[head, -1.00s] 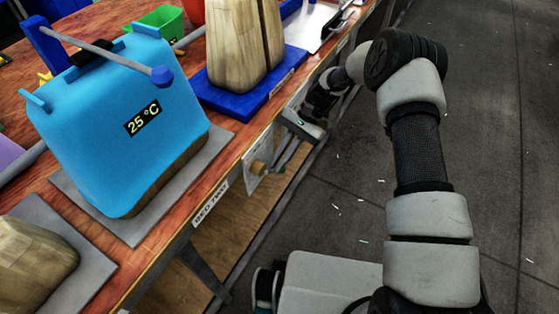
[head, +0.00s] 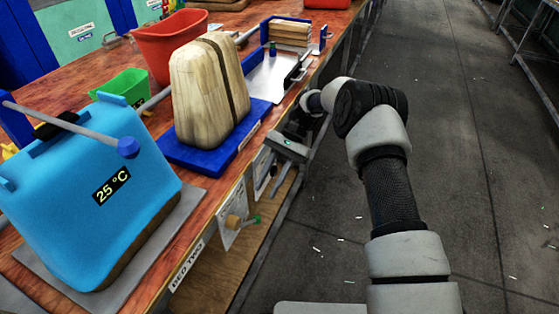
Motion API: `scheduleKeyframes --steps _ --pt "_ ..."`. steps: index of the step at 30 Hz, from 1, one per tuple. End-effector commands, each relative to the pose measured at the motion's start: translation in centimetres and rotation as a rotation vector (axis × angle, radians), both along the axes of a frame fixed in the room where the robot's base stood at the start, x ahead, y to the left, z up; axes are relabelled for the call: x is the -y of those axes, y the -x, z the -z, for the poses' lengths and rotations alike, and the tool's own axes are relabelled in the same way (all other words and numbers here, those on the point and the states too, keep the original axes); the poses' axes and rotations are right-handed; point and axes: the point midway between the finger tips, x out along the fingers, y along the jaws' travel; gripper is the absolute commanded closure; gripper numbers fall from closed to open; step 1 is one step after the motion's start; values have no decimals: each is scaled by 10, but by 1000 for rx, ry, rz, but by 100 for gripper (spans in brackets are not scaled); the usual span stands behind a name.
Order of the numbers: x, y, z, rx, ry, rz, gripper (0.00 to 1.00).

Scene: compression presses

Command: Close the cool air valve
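A brass valve with a small green handle (head: 236,221) sticks out from a white panel on the bench's front side, below the table edge. A second white panel (head: 261,172) hangs farther along the same side, partly hidden by my gripper; any valve on it is not clear. I cannot read which one is marked cool air. My gripper (head: 278,182) hangs beside the second panel, beyond the brass valve and apart from it. Its fingers point down and are small and dark here, so their opening is unclear. I see nothing held in it.
A blue press cover marked 25 °C (head: 90,200) stands on the wooden bench (head: 200,185). A wooden form (head: 207,95) on a blue base, a red bin (head: 165,45) and a green bin (head: 122,88) are behind it. The floor (head: 460,130) at right is clear except for small scraps.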

Motion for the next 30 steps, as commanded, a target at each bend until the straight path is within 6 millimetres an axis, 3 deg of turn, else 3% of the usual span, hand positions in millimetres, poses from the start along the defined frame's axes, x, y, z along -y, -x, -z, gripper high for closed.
scheduleKeyframes --steps 3,9,23,24,29,30 --pt "13 -19 -21 4 0 3 72" --pt "27 -39 -43 2 0 2 72" --pt "33 -47 -54 0 1 1 72" --pt "33 -47 -54 0 1 1 74" --pt "28 -45 -58 57 -36 -65 100" --pt "24 -44 -59 100 -64 -114 100"
